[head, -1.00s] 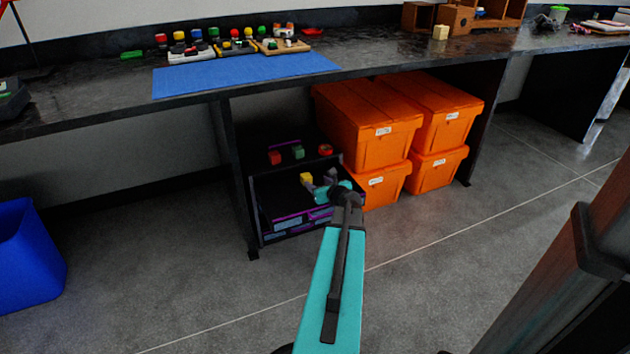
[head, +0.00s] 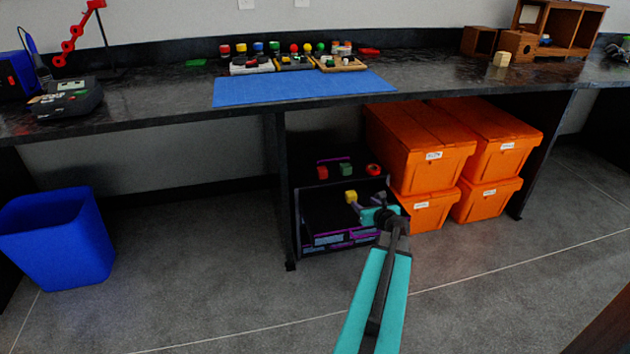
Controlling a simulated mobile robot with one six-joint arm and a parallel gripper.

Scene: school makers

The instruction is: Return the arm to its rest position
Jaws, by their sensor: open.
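My teal and dark arm reaches forward from the bottom of the head view. My gripper (head: 366,208) is at its far end, in front of the dark shelf unit (head: 294,222) under the bench. The gripper is small and partly hidden behind my own wrist; its jaws are open. I see nothing held in it. A yellow block (head: 350,196) shows just to the left of the gripper in the picture; I cannot tell how far apart they are in depth.
Orange bins (head: 415,150) are stacked right of the shelf unit. A green block (head: 346,169) and red items sit on the unit. The black bench (head: 420,82) with a blue mat (head: 300,88) runs above. A blue waste bin (head: 62,240) stands left. Floor between is clear.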

